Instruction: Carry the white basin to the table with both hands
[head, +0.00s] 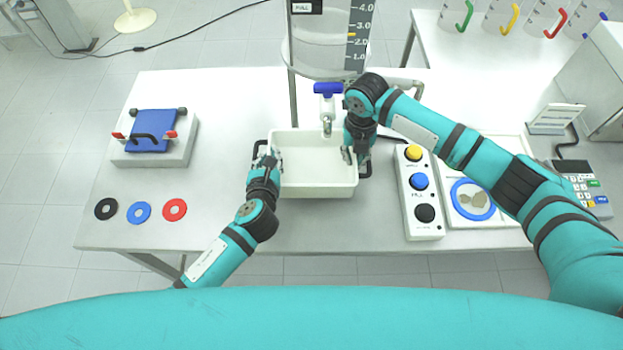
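The white basin (317,165) is an empty rectangular tub on the white table (230,95), under a tap. It has dark handles on its left and right ends. My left gripper (267,158) is at the left handle and touches or nearly touches the basin's left wall. My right gripper (354,157) is at the right end, by the right handle, with a finger near the rim. The fingers overlap the handles, so I cannot tell whether either gripper is closed on its handle.
A blue-handled tap (327,95) and a graduated glass vessel (325,50) stand behind the basin. A button box (419,205) is close on the right. A blue-lidded device (152,135) and coloured rings (139,212) lie left. Table space between them and the basin is clear.

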